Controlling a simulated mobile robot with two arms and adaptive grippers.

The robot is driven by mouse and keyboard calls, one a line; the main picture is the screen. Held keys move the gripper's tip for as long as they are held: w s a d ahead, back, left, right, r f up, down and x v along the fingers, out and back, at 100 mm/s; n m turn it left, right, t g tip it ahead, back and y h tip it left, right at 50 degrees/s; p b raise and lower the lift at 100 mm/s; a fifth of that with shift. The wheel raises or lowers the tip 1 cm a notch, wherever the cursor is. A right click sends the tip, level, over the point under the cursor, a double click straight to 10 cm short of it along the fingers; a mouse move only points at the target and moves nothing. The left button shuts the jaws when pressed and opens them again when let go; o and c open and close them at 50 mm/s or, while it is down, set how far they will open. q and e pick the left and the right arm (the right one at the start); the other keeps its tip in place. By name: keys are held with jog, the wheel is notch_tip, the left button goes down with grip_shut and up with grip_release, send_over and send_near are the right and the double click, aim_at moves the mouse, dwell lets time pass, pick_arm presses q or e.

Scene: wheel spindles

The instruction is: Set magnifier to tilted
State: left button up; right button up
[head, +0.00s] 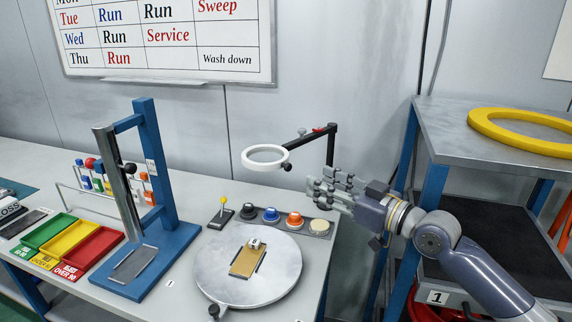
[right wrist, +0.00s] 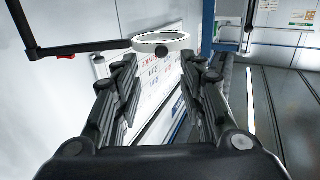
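The magnifier (head: 247,164) is a white ring on a black jointed arm with a post at the back of the bench. Its ring looks roughly level, with a small dark knob at its right front edge. My right gripper (head: 322,188) is to the right of the ring, pointing left towards it, and apart from it. In the right wrist view the gripper (right wrist: 158,68) is open and empty, with the magnifier ring (right wrist: 138,43) and its knob ahead between the fingertips. The ring's black arm comes in from the left there. My left gripper is not in view.
Below the ring lies a round grey turntable (head: 225,287) with a tan block (head: 247,262). A row of coloured knobs (head: 294,219) is under my right gripper. A blue stand (head: 178,240) is left, a shelf with a yellow ring (head: 485,126) right.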

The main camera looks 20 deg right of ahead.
aim_at(290, 168)
jog(key=p+x, duration=0.1)
jog(key=x, duration=0.1)
jog(key=p+x, duration=0.1)
jog(key=x, duration=0.1)
jog(key=p+x, duration=0.1)
jog(key=x, duration=0.2)
jog(key=shift+a+r, duration=0.2)
jog(key=shift+r, duration=0.1)
jog(key=shift+f+x, duration=0.2)
jog(key=shift+x, duration=0.85)
jog(key=shift+w, duration=0.1)
jog(key=shift+c, duration=0.9)
grip_shut()
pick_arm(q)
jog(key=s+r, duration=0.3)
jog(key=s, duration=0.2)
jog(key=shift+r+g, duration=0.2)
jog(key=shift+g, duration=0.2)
